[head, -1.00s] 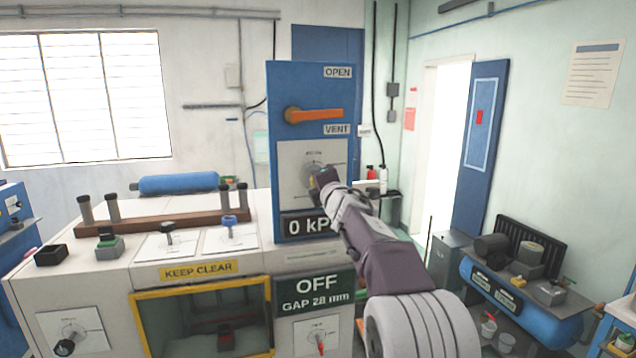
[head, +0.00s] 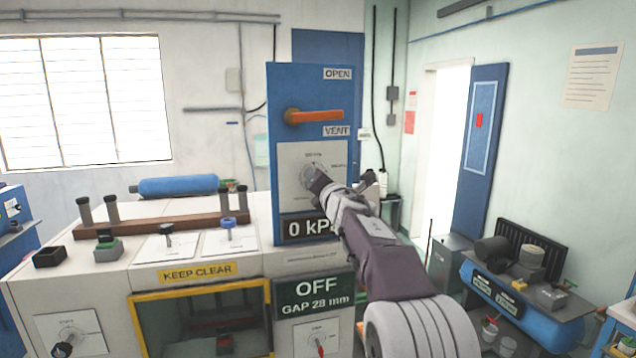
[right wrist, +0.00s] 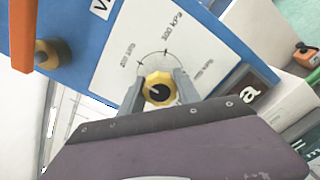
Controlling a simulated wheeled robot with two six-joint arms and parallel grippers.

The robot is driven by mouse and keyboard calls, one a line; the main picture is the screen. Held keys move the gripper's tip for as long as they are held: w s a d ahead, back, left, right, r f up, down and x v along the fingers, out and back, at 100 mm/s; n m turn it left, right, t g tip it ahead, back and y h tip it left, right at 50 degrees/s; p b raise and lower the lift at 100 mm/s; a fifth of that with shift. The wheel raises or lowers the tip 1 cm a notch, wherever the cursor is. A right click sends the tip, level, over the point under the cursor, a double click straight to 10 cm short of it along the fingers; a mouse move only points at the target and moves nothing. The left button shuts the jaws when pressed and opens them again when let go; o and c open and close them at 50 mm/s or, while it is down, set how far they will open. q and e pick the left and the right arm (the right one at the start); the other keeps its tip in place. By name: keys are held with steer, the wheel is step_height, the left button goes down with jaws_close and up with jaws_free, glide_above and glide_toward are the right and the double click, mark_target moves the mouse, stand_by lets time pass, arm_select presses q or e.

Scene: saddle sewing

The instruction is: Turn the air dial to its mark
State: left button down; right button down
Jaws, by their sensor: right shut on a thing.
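The air dial is a yellow knob with a black centre (right wrist: 158,90) on a white scale plate (right wrist: 190,58), which has kPa marks around it. In the head view the plate (head: 300,165) is on the blue panel, and my right gripper (head: 318,180) covers most of the dial. In the right wrist view my right gripper (right wrist: 159,88) has one finger on each side of the knob and is shut on it. A readout (head: 305,228) below the plate shows "0 kP", its end hidden by my arm. My left gripper is not in view.
An orange lever (head: 318,117) lies level between the OPEN and VENT labels on the blue panel (head: 283,90). Below, a green display (head: 316,292) reads OFF, GAP 28 mm. A yellow-framed opening (head: 205,290) and a bench top with knobs are to the left.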

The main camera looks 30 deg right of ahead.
steer(key=c, duration=0.9)
jaws_free()
steer(key=shift+o, duration=0.2)
steer(key=b+v, duration=0.2)
steer(key=v, duration=0.7)
steer(key=shift+d, duration=0.1)
